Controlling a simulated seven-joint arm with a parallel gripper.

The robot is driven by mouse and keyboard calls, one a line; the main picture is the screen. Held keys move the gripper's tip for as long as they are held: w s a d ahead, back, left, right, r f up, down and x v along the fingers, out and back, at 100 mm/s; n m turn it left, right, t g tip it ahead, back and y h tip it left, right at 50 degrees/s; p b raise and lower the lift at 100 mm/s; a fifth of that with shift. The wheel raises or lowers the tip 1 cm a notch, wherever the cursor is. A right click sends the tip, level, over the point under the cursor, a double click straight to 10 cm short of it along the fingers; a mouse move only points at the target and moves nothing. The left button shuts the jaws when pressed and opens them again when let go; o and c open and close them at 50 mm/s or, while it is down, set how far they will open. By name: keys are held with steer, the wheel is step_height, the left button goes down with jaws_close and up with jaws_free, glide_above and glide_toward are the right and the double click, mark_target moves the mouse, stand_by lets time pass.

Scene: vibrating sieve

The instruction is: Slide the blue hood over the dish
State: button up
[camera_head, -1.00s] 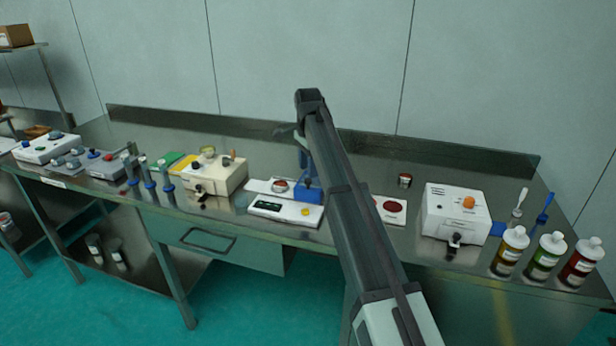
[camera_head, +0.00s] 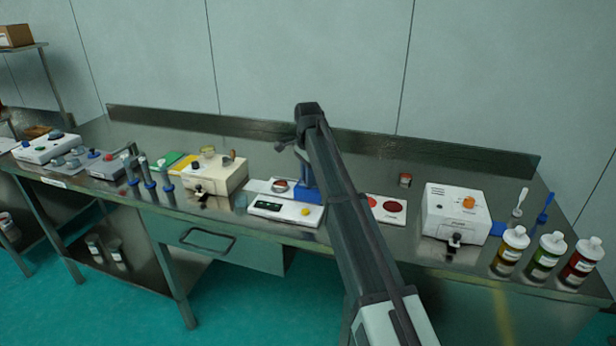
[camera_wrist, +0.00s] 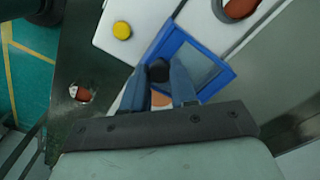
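The blue hood (camera_wrist: 214,68) is a blue frame with a clear pane, and part of it shows beside my arm in the head view (camera_head: 309,192). A black knob (camera_wrist: 158,70) stands on the hood. My gripper (camera_wrist: 159,82) has its two fingers apart, one on each side of the knob. I cannot see firm contact with the knob. The dish (camera_head: 281,186) is a reddish round on the white device; a red round, partly cut off, shows in the wrist view (camera_wrist: 238,8). In the head view my arm hides the gripper's fingers and part of the hood.
The white device (camera_head: 268,208) has a dark display and a yellow button (camera_wrist: 122,30). A cream box (camera_head: 215,176) stands to its left, a white box with an orange knob (camera_head: 456,213) to its right. Several bottles stand at the right end.

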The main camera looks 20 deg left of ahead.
jaws_close()
steer(key=a, duration=1.2)
steer(key=shift+o, duration=1.2)
jaws_free()
steer(key=shift+a, duration=0.15)
steer(key=shift+o, duration=1.4)
step_height(320, 180, up, 14)
